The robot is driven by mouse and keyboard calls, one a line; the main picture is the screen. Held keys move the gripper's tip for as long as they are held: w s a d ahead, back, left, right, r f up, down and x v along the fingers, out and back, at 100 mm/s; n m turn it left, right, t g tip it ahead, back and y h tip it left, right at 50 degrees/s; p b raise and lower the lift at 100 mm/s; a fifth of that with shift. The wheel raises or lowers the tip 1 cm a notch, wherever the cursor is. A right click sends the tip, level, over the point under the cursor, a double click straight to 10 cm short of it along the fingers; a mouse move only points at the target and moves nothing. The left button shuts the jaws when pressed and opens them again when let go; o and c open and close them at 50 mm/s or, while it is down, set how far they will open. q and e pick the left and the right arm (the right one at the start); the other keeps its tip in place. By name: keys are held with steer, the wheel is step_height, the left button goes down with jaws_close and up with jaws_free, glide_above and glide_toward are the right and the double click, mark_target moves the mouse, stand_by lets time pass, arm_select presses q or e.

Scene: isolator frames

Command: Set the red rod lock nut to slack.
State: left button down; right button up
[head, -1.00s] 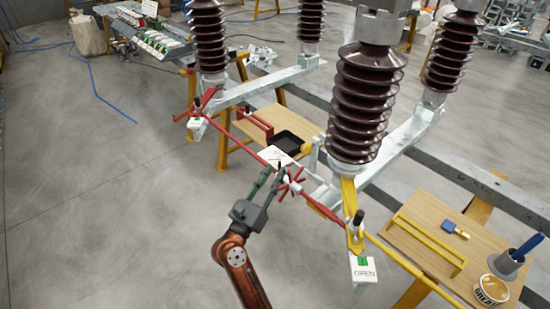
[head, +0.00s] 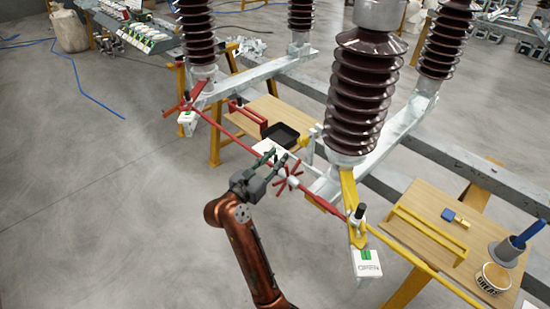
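The red rod (head: 240,137) runs diagonally from the left insulator post towards the front insulator. A red spoked star-shaped nut (head: 289,179) with a pale hub sits on it near its right end; I take this to be the lock nut. Its setting cannot be read. My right gripper (head: 279,158) is just up and left of the nut. Its two fingers look apart, with nothing seen between them. Whether a finger touches a spoke is unclear. A white plate (head: 268,150) behind the gripper is partly hidden. My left gripper is not in view.
A yellow lever (head: 350,205) with a white OPEN plate (head: 367,263) stands right of the nut. Another board (head: 440,232) at right holds a grease tin (head: 493,278) and a blue-handled cup.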

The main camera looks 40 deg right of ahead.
steer(key=shift+c, duration=0.2)
jaws_close()
